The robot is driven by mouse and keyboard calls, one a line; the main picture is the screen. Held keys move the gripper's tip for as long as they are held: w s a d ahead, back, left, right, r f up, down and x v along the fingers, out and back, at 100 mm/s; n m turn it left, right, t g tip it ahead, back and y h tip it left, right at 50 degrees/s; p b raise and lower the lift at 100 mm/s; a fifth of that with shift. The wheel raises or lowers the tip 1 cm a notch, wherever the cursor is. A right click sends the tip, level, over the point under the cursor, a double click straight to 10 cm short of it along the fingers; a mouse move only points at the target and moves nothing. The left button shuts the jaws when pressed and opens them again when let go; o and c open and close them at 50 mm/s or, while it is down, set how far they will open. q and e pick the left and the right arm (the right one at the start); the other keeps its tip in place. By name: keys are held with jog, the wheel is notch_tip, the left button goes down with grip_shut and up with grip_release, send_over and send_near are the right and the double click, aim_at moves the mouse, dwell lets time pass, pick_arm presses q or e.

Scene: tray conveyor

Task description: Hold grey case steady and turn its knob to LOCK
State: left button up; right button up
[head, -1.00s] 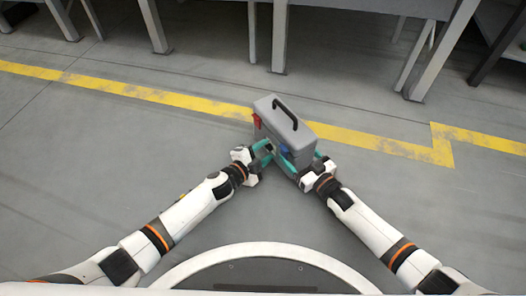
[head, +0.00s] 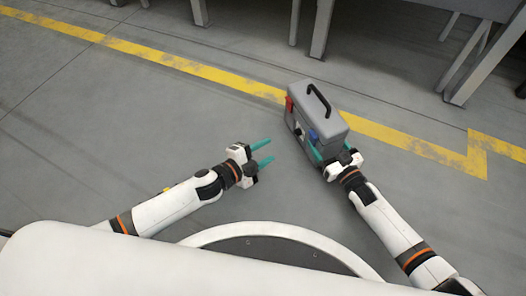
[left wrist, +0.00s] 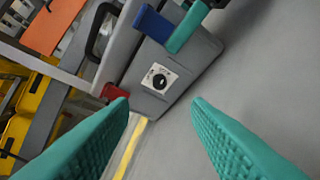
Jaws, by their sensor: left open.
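The grey case (head: 318,96) stands on the floor with its black handle (head: 319,97) up. Its long side carries a red latch (head: 289,104) and a blue latch (head: 313,136). In the left wrist view, a black knob (left wrist: 158,79) on a white plate sits between the latches; its markings are too small to read. My left gripper (head: 267,151) is open and empty, apart from the case and left of its knob side. My right gripper (head: 330,158) is at the near end of the case; one teal finger (left wrist: 187,28) lies along the knob side by the blue latch. Its other finger is mostly hidden.
A yellow floor line (head: 200,70) runs behind the case. Grey table legs (head: 321,28) stand beyond it. The floor to the left of the case is clear. An orange panel (left wrist: 52,24) and yellow parts show in the left wrist view.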

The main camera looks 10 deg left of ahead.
aim_at(295, 133)
pick_arm(q)
jog(key=shift+s+a, duration=0.1)
jog(key=shift+s, duration=0.05)
jog(key=w+d+n, duration=0.1)
jog(key=w+d, duration=0.1)
jog(key=w, duration=0.1)
jog(key=w+d+f+g, duration=0.1)
jog(key=w+d, duration=0.1)
jog(key=w, duration=0.1)
jog(key=w+d+f+n, duration=0.1)
jog(key=w+d, duration=0.1)
jog(key=w, duration=0.1)
jog(key=shift+w+d+f+n+g+h, duration=0.2)
jog(key=shift+d+f+n+g+h, duration=0.1)
jog(key=shift+h, duration=0.1)
dwell(0.3)
